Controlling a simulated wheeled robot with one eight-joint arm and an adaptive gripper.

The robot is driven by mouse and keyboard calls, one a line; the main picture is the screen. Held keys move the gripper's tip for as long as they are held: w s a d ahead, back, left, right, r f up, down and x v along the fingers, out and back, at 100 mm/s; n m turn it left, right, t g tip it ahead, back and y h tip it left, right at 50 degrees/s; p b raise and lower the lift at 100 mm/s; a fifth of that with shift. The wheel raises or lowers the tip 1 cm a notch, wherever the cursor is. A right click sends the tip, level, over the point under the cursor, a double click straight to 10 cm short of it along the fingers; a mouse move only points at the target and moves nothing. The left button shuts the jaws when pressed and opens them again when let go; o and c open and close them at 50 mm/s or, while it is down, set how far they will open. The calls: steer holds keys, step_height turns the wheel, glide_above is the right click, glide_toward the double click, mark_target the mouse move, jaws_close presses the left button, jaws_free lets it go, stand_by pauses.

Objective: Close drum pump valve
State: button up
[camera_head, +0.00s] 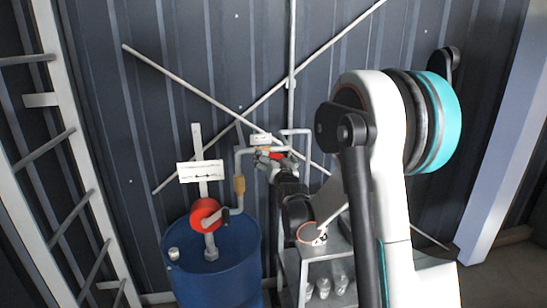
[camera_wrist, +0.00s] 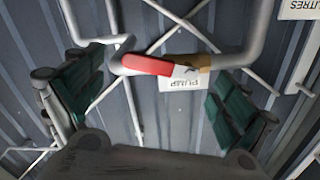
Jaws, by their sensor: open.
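The valve has a red lever handle (camera_wrist: 147,64) and a brass body (camera_wrist: 190,62) on a grey pipe (camera_wrist: 235,58). A white tag (camera_wrist: 186,80) reading "PUMP" hangs beside it, upside down in the wrist view. The lever lies roughly along the pipe. My gripper (camera_wrist: 155,88) is open, with one green-padded finger on each side of the picture and the lever ahead between them; I see no contact. In the head view my gripper (camera_head: 270,163) is at the pipe and partly hides the valve. The blue drum (camera_head: 215,265) with its red hand pump (camera_head: 205,213) stands at lower left.
A grey metal shelf unit (camera_head: 330,254) with several glass jars stands right of the drum, below my arm. A white sign (camera_head: 199,171) is above the pump. Diagonal rods cross the corrugated wall (camera_head: 240,60) behind the pipe. A ladder-like frame (camera_head: 85,180) is at left.

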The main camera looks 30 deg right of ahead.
steer(key=shift+x, duration=1)
steer(key=c, duration=1.5)
